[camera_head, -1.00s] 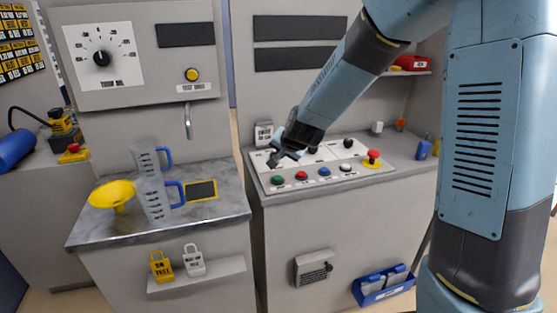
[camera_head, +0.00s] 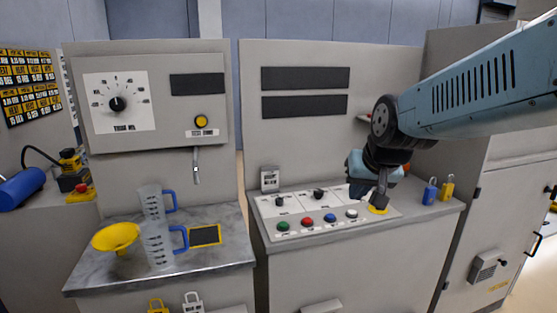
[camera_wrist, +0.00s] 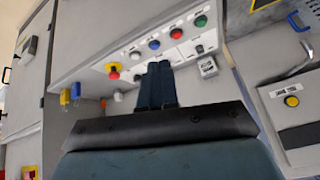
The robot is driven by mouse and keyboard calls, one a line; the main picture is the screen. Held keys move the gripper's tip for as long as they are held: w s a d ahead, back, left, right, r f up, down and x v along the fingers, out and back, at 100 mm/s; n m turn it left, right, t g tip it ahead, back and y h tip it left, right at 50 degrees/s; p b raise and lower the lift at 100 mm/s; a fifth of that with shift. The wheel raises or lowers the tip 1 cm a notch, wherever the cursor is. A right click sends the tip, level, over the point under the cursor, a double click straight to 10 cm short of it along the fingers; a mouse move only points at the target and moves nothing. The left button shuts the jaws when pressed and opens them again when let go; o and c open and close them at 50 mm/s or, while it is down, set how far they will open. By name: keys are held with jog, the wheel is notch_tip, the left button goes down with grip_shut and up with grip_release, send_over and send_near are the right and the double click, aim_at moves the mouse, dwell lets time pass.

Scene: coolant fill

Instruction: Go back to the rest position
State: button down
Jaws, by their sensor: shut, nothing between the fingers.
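My gripper (camera_head: 381,201) points down over the right end of the control panel in the head view, in front of the yellow base of the red stop button. Its fingers are together and hold nothing. In the wrist view the two dark fingers of my gripper (camera_wrist: 159,66) lie side by side, pointing towards the panel. The control panel (camera_head: 300,203) carries a green, a red, a blue and a white button in a row, with dark knobs behind. The red stop button (camera_wrist: 114,74) shows in the wrist view; my gripper hides it in the head view.
Two clear jugs with blue handles (camera_head: 158,246) and a yellow funnel (camera_head: 116,238) stand on the left counter (camera_head: 95,275). A spout (camera_head: 196,168) hangs above it. A blue padlock (camera_head: 430,192) and a yellow padlock (camera_head: 447,189) are right of my gripper.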

jog(key=s+d, duration=0.3)
jog(key=s, duration=0.3)
jog(key=s+d+r+g+h, duration=0.1)
jog(key=s+d, duration=0.2)
jog(key=s, duration=0.3)
jog(key=shift+s+d+r+n, duration=0.15)
jog(key=shift+d+r+n, duration=0.1)
jog(key=shift+n, duration=0.05)
